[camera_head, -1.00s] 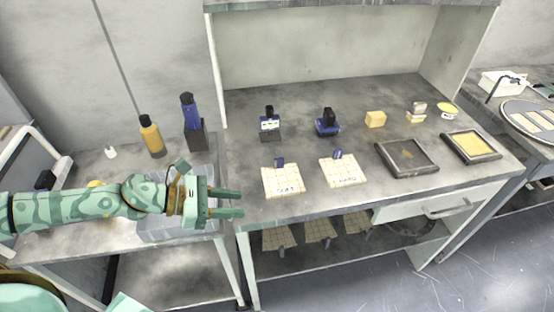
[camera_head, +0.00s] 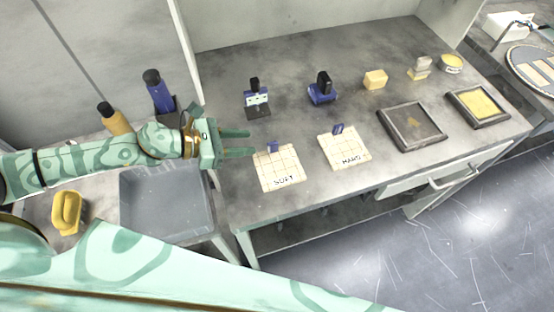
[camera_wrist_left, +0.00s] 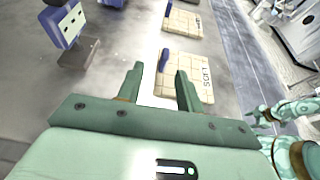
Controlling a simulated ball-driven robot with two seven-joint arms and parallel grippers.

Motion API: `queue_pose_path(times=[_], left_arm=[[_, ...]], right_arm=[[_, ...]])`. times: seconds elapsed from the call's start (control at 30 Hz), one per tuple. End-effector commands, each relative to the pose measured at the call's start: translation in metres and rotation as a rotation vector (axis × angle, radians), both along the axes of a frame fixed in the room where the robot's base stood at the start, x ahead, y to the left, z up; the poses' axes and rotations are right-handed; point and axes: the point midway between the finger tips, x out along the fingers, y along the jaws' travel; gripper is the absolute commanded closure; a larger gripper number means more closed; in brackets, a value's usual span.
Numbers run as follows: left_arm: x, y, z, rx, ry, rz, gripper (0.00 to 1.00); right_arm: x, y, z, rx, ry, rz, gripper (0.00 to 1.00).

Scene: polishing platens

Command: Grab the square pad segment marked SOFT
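The square pad segment marked SOFT (camera_head: 279,172) lies flat on the bench near its front edge, cream with a grid and a blue tab (camera_head: 272,147) at its back edge. My left gripper (camera_head: 246,143) is open and empty, just left of the tab, fingers pointing right. In the left wrist view the open fingers (camera_wrist_left: 159,72) point toward the SOFT pad (camera_wrist_left: 199,68), and one finger hides part of it. A similar pad marked HARD (camera_head: 345,152) lies to its right. A green arm part at the right of the wrist view seems to end in my right gripper (camera_wrist_left: 262,120), too small to read.
Behind the pads stand a labelled dark block (camera_head: 257,100) and a blue block (camera_head: 321,92). Two dark-rimmed trays (camera_head: 392,130) (camera_head: 463,104) lie right. A grey bin (camera_head: 128,205) and a yellow object (camera_head: 67,211) are at the left. Bare bench lies around the pads.

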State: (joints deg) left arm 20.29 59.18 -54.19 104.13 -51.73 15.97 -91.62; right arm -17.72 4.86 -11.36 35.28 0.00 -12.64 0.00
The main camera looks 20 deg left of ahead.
Motion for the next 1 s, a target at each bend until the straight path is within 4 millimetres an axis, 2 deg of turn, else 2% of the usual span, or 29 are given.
queue_pose_path(times=[0.1, 0.37, 0.6, 0.9, 1.0], left_arm=[[0.013, -0.018, -0.007, -0.001, -0.002, 0.0, 0.64], [0.022, -0.037, -0.018, 0.0, 0.001, -0.002, 0.64], [0.037, -0.069, -0.034, 0.0, 0.0, -0.001, 0.64], [0.039, -0.073, -0.037, 0.001, 0.002, -0.001, 0.64], [0.039, -0.073, -0.037, 0.001, 0.002, -0.001, 0.91]], right_arm=[[0.004, 0.0, 0.004, 0.0, -0.007, 0.0, 0.39], [0.011, 0.001, 0.006, 0.002, -0.017, -0.001, 0.39], [0.011, 0.008, 0.007, 0.011, -0.019, -0.002, 0.39], [0.011, 0.008, 0.007, 0.012, -0.018, -0.001, 0.39], [0.011, 0.008, 0.007, 0.012, -0.018, -0.001, 0.39]])
